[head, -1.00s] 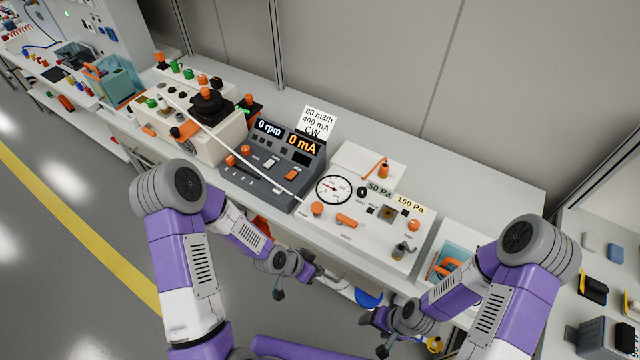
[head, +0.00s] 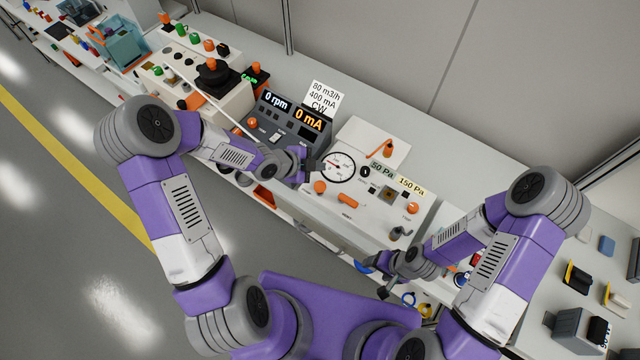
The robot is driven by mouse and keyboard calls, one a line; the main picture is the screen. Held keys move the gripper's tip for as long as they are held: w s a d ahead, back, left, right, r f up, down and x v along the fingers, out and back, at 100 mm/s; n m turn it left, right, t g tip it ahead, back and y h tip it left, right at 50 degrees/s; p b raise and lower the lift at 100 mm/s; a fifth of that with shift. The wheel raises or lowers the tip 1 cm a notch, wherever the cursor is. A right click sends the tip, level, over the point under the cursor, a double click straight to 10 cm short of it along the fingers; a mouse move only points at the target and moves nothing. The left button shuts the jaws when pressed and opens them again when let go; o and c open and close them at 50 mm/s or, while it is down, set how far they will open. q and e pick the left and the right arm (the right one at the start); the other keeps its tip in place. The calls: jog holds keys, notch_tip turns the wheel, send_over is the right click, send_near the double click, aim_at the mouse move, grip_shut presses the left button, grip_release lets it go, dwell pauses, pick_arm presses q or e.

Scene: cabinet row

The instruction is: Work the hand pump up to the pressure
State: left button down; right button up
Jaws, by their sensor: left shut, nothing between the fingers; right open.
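A white panel (head: 365,222) carries a round dial gauge (head: 338,167) with its needle, too small to read. An orange lever (head: 381,149) stands on the white box behind the gauge; I cannot tell for sure which part is the hand pump. An orange bar handle (head: 348,200) and orange knobs (head: 320,187) sit at the front. Labels read 50 Pa (head: 382,169) and 150 Pa (head: 411,185). My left gripper (head: 314,164) is shut and empty, just left of the gauge in this view. My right gripper (head: 376,277) is open and empty, below the panel's front edge.
A grey console (head: 283,140) reads 0 rpm and 0 mA, with a card (head: 324,99) behind it. A white machine with a black top (head: 211,76) stands further left. A grey wall (head: 400,50) closes the back. The floor (head: 60,200) at left is clear.

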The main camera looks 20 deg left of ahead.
pick_arm(q)
jog(key=b, duration=0.8)
send_near(322, 185)
jog(key=shift+w+d+f, duration=0.4)
jog(key=shift+w+d, duration=0.25)
jog(key=shift+w+d+f, duration=0.4)
jog(key=shift+w+d, duration=0.2)
jog(key=shift+w, duration=0.05)
jog(key=shift+w+d+f, duration=0.45)
jog(key=shift+w+d, duration=0.2)
jog(key=shift+w, duration=0.05)
jog(key=shift+f, duration=0.15)
jog(key=shift+f+b, duration=0.3)
jog(key=shift+b, duration=0.05)
jog(key=shift+f+b, duration=1)
jog(key=shift+f, duration=0.1)
dwell(0.5)
jog(key=shift+r, duration=0.1)
jog(key=shift+r+p, duration=1.35)
jog(key=shift+r, duration=0.1)
notch_tip(322, 185, up, 5)
jog(key=p, duration=0.4)
jog(key=shift+p, duration=0.3)
